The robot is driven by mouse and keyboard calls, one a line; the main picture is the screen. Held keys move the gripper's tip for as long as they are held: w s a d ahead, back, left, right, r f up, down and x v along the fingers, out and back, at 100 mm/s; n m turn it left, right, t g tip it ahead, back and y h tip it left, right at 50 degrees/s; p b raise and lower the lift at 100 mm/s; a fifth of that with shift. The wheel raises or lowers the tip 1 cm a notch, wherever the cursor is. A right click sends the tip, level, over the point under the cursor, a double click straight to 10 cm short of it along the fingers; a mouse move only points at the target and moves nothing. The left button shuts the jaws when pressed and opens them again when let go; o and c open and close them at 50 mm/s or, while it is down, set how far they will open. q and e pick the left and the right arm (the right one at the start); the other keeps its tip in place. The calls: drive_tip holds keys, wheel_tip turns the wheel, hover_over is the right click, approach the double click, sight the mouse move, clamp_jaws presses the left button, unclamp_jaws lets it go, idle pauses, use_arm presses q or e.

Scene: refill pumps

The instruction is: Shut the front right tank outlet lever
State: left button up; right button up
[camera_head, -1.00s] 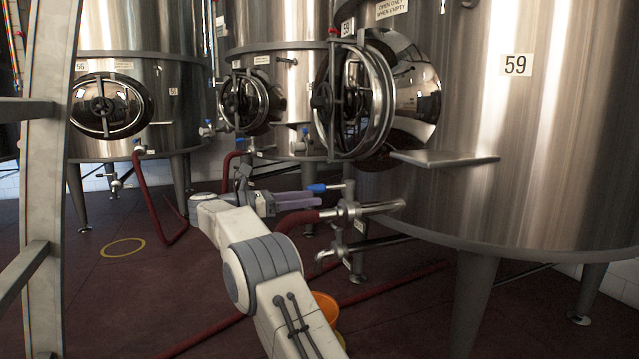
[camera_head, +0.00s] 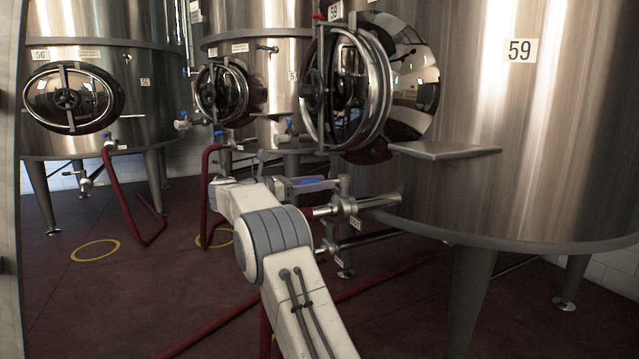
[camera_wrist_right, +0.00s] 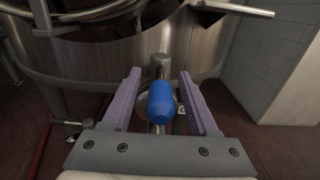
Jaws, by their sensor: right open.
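The front right tank (camera_head: 560,150) is a big steel tank marked 59. Its outlet valve (camera_head: 345,207) sticks out low at its left side, with a red hose attached. My right gripper (camera_head: 325,184) is at this valve. In the right wrist view, the blue lever handle (camera_wrist_right: 161,102) lies between the two purple fingers of the gripper (camera_wrist_right: 160,76). The fingers are open, with a gap on each side of the handle. The handle points towards the wrist camera and hides part of the valve behind it. My left gripper is not in view.
A round tank door (camera_head: 350,90) and a steel ledge (camera_head: 445,150) jut out above my right gripper. Tank 56 (camera_head: 120,120) and another tank stand behind. Red hoses (camera_head: 130,205) run down to and along the dark red floor. The floor at the left is mostly clear.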

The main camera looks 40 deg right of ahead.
drive_tip(key=shift+s+d, duration=0.15)
drive_tip(key=shift+d, duration=0.25)
clamp_jaws()
drive_tip(key=shift+a, duration=0.1)
idle(1.1)
